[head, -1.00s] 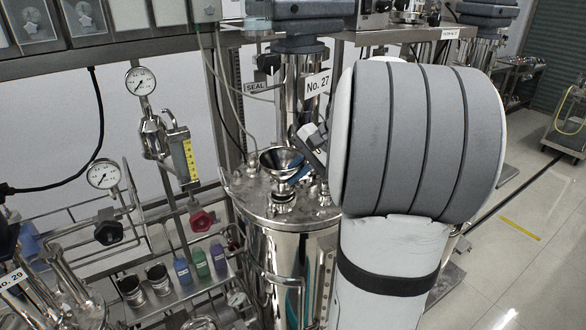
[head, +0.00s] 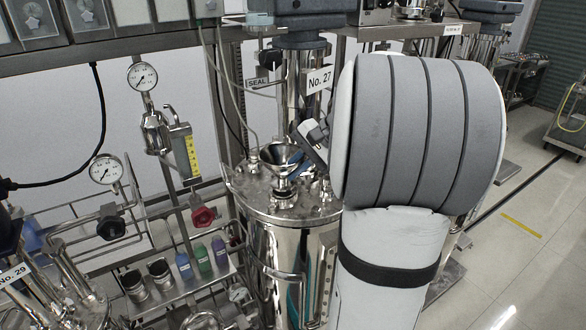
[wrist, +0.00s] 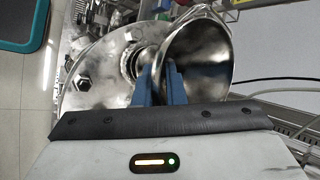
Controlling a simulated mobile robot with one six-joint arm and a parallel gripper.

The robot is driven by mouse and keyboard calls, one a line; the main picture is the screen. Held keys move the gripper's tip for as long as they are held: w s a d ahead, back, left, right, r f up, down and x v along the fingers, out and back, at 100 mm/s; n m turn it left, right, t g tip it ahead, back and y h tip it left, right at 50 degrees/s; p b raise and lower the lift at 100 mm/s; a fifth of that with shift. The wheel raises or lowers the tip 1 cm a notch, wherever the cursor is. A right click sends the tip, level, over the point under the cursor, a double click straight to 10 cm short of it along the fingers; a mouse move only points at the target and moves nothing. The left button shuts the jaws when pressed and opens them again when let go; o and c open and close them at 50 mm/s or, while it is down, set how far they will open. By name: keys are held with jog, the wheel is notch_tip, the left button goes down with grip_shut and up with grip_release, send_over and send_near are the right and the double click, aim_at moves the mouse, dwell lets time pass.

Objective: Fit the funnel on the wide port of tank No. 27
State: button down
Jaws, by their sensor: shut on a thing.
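The funnel (head: 280,160) is shiny steel, with its bowl opening upward and its narrow end pointing down at the tank lid. My gripper (head: 300,166) has blue fingers shut on the funnel's side. In the wrist view the fingers (wrist: 161,84) are at the funnel's bowl (wrist: 205,48). Tank No. 27 (head: 262,250) is a steel vessel with a round lid. A raised port (head: 283,200) on the lid is directly below the funnel in the head view; a ringed port (wrist: 130,62) also shows beside the funnel in the wrist view. I cannot tell whether funnel and port touch.
The No. 27 label (head: 319,80) and a steel column stand behind the lid. Other fittings and bolts crowd the lid. Coloured bottles (head: 202,260) and metal cups stand on a shelf at left. Gauges (head: 143,77) and pipes fill the left side.

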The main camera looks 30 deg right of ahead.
jog(key=shift+f+b, duration=0.6)
jog(key=shift+f, duration=0.2)
dwell(0.7)
dwell(0.4)
jog(key=c, duration=1.1)
grip_release()
jog(key=shift+r+p, duration=2.15)
jog(key=shift+r, duration=1.9)
jog(key=shift+f, duration=0.1)
